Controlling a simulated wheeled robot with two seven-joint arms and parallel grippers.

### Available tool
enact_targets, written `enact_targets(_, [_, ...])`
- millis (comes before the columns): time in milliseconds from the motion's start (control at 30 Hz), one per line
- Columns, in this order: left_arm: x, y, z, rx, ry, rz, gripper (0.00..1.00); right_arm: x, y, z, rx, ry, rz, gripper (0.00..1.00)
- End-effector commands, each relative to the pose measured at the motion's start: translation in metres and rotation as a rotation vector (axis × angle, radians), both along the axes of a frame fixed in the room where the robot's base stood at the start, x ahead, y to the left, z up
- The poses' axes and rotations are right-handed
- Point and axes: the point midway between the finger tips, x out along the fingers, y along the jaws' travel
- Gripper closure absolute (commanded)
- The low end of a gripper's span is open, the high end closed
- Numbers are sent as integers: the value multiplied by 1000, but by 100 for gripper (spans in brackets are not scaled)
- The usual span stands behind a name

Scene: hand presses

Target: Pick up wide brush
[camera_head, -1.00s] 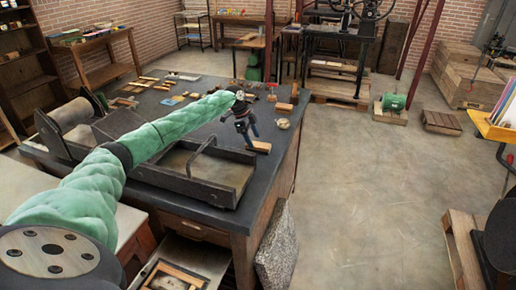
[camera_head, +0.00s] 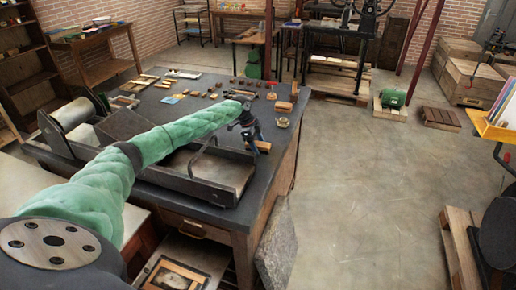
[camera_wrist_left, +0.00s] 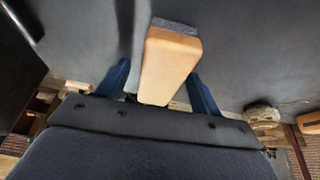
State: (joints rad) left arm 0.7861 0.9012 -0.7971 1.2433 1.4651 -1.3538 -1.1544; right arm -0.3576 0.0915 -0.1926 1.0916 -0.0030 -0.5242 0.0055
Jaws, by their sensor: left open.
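The wide brush (camera_head: 262,146), a pale wooden block, lies on the dark worktable top near its right edge. In the left wrist view the brush (camera_wrist_left: 170,62) shows its wooden body and a grey strip along its far end. My left gripper (camera_head: 254,139) points down at the brush. In the left wrist view the blue fingers of my left gripper (camera_wrist_left: 158,72) are open, one on each side of the brush, with gaps visible between them and the wood. The near end of the brush is partly hidden by the gripper body. My right gripper is not in view.
A flatbed press (camera_head: 205,190) with a raised handle stands on the table just left of the brush. Small blocks and tools (camera_head: 215,95) lie behind the gripper. A small round pale item (camera_head: 282,122) sits near the right edge. Open floor (camera_head: 370,190) lies to the right.

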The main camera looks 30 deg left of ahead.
Motion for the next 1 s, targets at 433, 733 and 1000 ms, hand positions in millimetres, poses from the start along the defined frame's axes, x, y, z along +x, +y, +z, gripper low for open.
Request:
enact_targets(433, [0,0,-3,0,0,0,50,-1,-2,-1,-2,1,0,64])
enact_targets(733, [0,0,-3,0,0,0,85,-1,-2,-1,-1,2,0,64])
enact_targets(1000, [0,0,2,0,-1,-1,85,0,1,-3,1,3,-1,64])
